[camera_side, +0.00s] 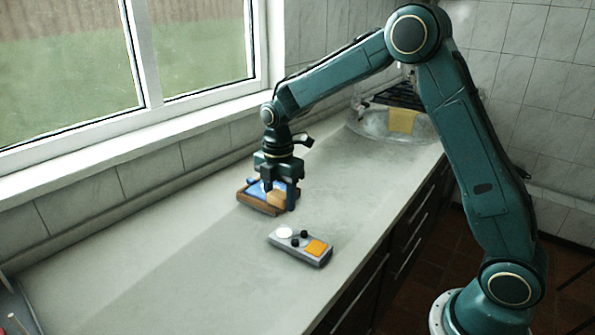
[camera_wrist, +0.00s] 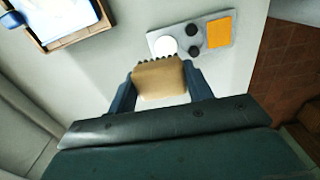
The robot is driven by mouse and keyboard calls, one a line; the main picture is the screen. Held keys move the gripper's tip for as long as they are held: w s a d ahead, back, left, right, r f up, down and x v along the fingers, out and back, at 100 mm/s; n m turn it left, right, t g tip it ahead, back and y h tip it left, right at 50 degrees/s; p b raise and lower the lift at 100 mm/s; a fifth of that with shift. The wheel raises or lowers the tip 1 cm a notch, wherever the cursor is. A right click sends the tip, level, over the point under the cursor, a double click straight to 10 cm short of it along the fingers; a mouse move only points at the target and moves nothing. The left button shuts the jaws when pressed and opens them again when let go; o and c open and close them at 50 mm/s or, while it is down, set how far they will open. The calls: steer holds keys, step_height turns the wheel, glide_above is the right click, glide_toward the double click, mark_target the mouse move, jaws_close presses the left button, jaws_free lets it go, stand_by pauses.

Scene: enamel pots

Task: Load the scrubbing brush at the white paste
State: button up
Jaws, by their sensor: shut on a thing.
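My gripper (camera_side: 279,198) is shut on the scrubbing brush, a tan block (camera_wrist: 160,82) with dark bristles along its far edge in the wrist view. In the wrist view my gripper's fingers (camera_wrist: 161,92) flank the block on both sides. The white paste (camera_side: 284,233) is a round white patch at the left end of a grey holder (camera_side: 316,259). In the wrist view the paste (camera_wrist: 166,46) lies just beyond the bristles. In the side view the brush is above and behind the holder, apart from it.
The holder also carries two black round parts and an orange square (camera_side: 316,247). A brown wooden tray (camera_side: 258,208) with blue and pale contents stands behind my gripper. A clear basin (camera_side: 365,130) with a yellow cloth (camera_side: 403,120) is at the back. The left counter is clear.

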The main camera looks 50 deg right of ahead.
mark_target(284, 232)
steer(key=shift+s+f, duration=0.25)
steer(key=shift+s, duration=0.3)
steer(key=shift+f, duration=0.2)
steer(key=shift+f, duration=2.8)
steer(key=shift+f, duration=0.55)
steer(key=shift+r, duration=3.55)
steer(key=shift+f, duration=0.1)
